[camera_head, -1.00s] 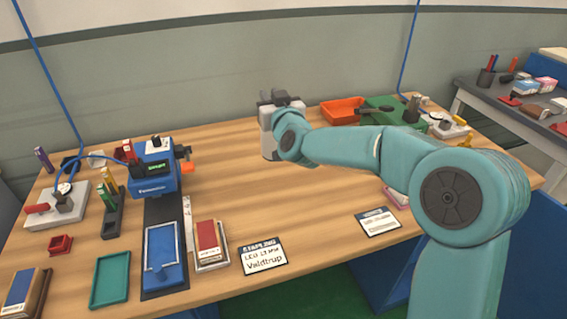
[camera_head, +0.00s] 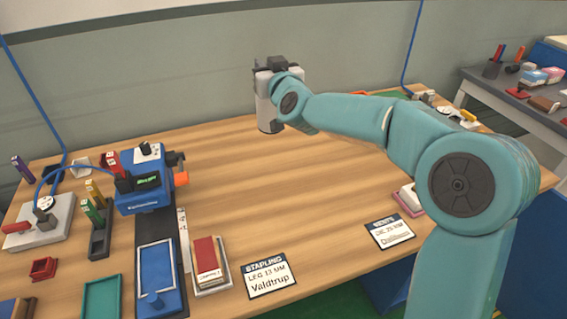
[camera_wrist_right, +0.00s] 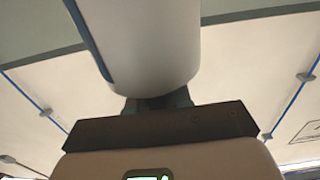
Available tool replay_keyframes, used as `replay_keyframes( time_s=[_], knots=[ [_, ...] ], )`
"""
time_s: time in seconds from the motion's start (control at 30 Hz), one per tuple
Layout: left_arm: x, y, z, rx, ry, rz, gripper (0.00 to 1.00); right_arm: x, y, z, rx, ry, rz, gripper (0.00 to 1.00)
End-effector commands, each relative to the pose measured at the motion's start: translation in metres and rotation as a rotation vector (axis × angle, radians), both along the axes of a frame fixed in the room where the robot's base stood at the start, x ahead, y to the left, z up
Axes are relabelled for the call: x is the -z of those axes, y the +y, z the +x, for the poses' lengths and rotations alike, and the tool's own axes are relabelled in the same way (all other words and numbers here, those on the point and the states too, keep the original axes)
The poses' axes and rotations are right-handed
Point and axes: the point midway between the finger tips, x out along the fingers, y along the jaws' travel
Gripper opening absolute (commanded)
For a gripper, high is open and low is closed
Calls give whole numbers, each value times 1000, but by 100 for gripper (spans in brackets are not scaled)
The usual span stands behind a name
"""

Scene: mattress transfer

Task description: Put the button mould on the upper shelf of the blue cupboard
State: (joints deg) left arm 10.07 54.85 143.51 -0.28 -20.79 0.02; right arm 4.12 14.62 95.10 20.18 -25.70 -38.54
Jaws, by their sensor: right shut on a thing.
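My right arm reaches over the table (camera_head: 330,200) from the right. Its right gripper (camera_head: 272,64) is above the far edge of the table, in front of the grey wall, seen from behind. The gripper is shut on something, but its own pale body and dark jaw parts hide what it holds. In the right wrist view a pale rounded body fills the top middle, above a dark bar; I cannot tell what it is. I cannot pick out the button mould or the upper shelf of the blue cupboard. A blue cupboard side (camera_head: 385,287) shows below the table's front edge. My left gripper is not in view.
At left stand a blue machine (camera_head: 145,193), a dark rack of coloured sticks (camera_head: 100,235) and a blue tray (camera_head: 157,275). A grey side table (camera_head: 520,105) is at right. The table's middle is clear.

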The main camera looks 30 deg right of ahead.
Motion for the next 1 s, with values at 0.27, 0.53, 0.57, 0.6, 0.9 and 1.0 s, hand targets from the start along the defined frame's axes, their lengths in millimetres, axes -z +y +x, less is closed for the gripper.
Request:
replay_keyframes(
  time_s=[0.27, 0.53, 0.57, 0.6, 0.9, 1.0],
  knots=[
    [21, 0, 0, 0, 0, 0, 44, 68, 0, -3, 0, 2, -1, 0],
    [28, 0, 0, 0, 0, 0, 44, 133, 0, -3, 0, 0, -1, 0],
    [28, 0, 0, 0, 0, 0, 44, 138, 0, -3, 0, 0, 0, 0],
    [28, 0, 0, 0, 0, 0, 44, 143, 0, -3, -1, -2, 1, 0],
    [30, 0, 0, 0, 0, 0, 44, 178, 0, -1, 0, 0, 0, 0],
    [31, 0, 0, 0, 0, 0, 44, 191, 0, 0, 0, -2, 0, 0]
  ],
)
